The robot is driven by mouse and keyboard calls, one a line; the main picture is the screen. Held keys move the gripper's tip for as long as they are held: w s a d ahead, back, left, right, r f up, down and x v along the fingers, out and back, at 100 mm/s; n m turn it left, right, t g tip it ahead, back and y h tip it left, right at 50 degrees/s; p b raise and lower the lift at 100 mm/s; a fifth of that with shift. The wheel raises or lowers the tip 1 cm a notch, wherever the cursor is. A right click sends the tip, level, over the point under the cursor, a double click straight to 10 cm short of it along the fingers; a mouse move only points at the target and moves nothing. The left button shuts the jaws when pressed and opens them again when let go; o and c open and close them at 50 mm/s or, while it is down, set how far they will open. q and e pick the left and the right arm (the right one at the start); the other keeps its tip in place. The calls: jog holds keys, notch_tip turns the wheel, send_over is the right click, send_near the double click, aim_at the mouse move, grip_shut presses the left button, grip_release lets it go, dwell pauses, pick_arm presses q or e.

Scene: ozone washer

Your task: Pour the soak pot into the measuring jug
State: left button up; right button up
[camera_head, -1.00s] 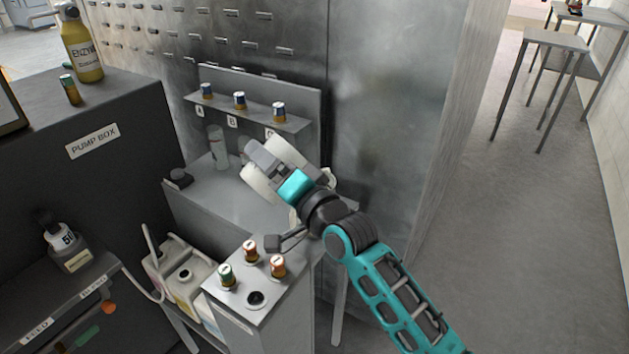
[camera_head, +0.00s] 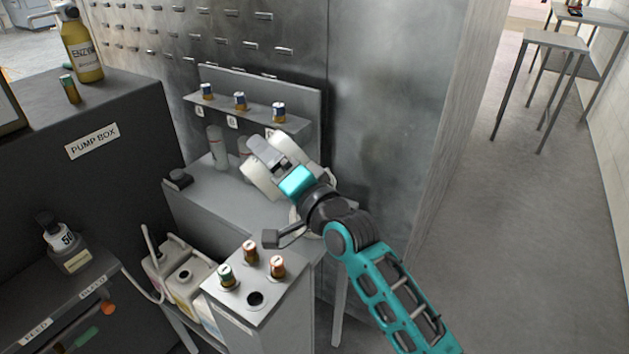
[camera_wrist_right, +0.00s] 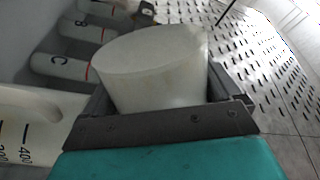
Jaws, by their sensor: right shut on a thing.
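My right gripper (camera_head: 268,160) is shut on a white pot, the soak pot (camera_wrist_right: 150,70), with jaws on both sides of it in the wrist view. In the head view the pot (camera_head: 258,182) shows partly behind the gripper, above the grey bench, and looks tilted. A whitish jug with black marks, including 400, the measuring jug (camera_wrist_right: 25,125), is cut off at the left of the wrist view, close beside the pot. In the head view the arm hides most of the jug. The pot's contents are not visible. My left gripper is not in view.
Clear tubes (camera_head: 216,148) stand on the grey bench (camera_head: 200,190) below a shelf of small blue-capped vials (camera_head: 239,101). A grey cabinet (camera_head: 252,318) with several capped vials stands in front. A perforated metal wall rises behind. Floor at right is open.

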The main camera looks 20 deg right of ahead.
jog(key=shift+r, duration=0.15)
pick_arm(q)
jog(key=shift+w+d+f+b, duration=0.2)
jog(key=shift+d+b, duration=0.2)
jog(key=shift+b, duration=0.45)
pick_arm(e)
jog(key=shift+d+f+m, duration=0.15)
jog(key=shift+f+m, duration=0.2)
jog(key=shift+m, duration=0.75)
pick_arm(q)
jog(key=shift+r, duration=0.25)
pick_arm(e)
jog(key=shift+d+r, duration=0.15)
jog(key=shift+d, duration=0.05)
pick_arm(q)
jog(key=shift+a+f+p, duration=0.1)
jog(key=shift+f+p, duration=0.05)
jog(key=shift+p, duration=0.2)
pick_arm(e)
jog(key=shift+w+d+m, duration=0.1)
jog(key=shift+m, duration=0.3)
jog(key=shift+d, duration=0.1)
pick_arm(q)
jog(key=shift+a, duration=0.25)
pick_arm(e)
jog(key=shift+r, duration=0.1)
